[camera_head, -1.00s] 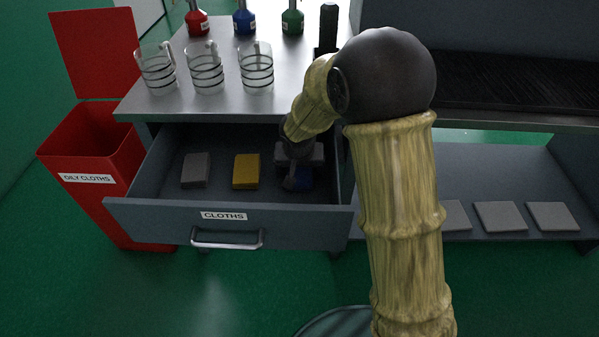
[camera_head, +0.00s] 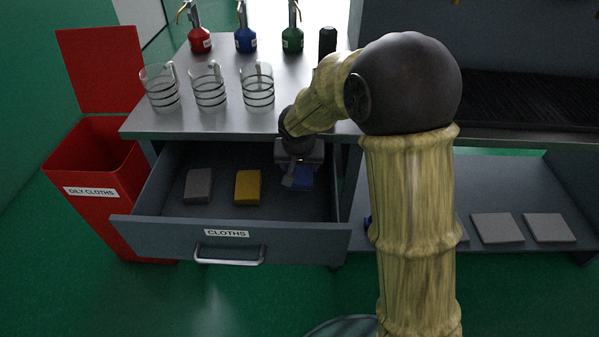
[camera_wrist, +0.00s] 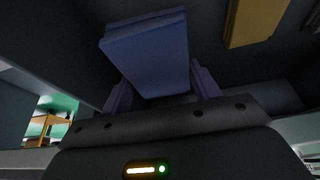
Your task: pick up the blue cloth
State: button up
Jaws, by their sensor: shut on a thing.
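The blue cloth (camera_head: 299,180) is at the right end of the open drawer, partly hidden by my gripper (camera_head: 296,178). In the wrist view the folded blue cloth (camera_wrist: 148,52) sits between the two fingers of my gripper (camera_wrist: 160,88), which are shut on it. The cloth's face fills the space ahead of the palm. Whether it is clear of the drawer floor I cannot tell. A yellow cloth (camera_head: 247,187) and a grey cloth (camera_head: 198,186) lie to its left in the drawer; the yellow one also shows in the wrist view (camera_wrist: 256,20).
The drawer (camera_head: 170,226), labelled CLOTHS, has raised walls. Glass mugs (camera_head: 209,92) and pump bottles (camera_head: 246,38) stand on the bench above. A red OILY CLOTHS bin (camera_head: 95,170), lid up, stands at left. Grey pads (camera_head: 497,228) lie on the right shelf.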

notch_tip(320, 180, up, 4)
jog(key=shift+f+p, duration=0.1)
jog(key=shift+p, duration=0.3)
jog(key=o, duration=0.4)
jog(key=shift+c, duration=1.1)
